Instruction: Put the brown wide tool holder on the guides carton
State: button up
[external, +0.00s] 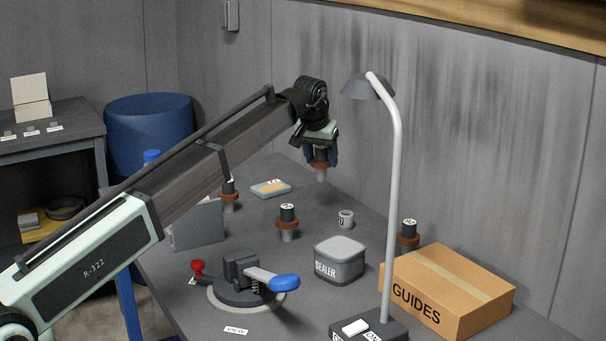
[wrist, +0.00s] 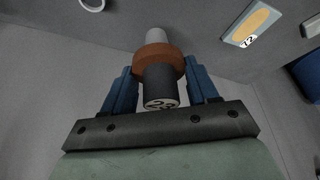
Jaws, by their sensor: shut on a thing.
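My gripper (external: 320,157) is shut on a tool holder (external: 321,173) with a brown flange, a dark top and a grey taper pointing down. It appears to hang above the back of the table. In the wrist view, the blue fingers of my gripper (wrist: 161,88) stand on both sides of the held tool holder (wrist: 153,57), whose numbered end faces the camera. The guides carton (external: 458,285), a closed tan box with a tape strip, stands at the table's right, well apart from my gripper. Its top looks bare.
Other brown-flanged tool holders stand at left (external: 229,196), middle (external: 287,221) and behind the carton (external: 408,234). A lamp (external: 393,190) rises left of the carton. A sealer tin (external: 339,260), small cup (external: 346,219), labelled flat box (external: 271,188) and clamp fixture (external: 245,287) occupy the table.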

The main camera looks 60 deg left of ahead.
jog(key=w+d+r+m+h, duration=0.1)
jog(key=d+m, duration=0.2)
jog(key=d, duration=0.6)
jog(key=w+d+r+m+t+h, duration=0.1)
jog(key=d+m, duration=0.1)
jog(key=d, duration=0.6)
jog(key=w+d+r+m+h, duration=0.1)
jog(key=w+d+m, duration=0.15)
jog(key=d, duration=0.65)
notch_tip(320, 180, up, 3)
jog(key=m+g+h, duration=0.1)
jog(key=m+h, duration=0.2)
jog(key=m, duration=0.6)
send_over(448, 275)
jog(key=shift+f, duration=4.65)
jog(key=shift+f, duration=0.15)
jog(key=o, duration=1.4)
jog(key=shift+c, duration=0.2)
jog(key=v, duration=0.7)
jog(key=shift+r, duration=0.4)
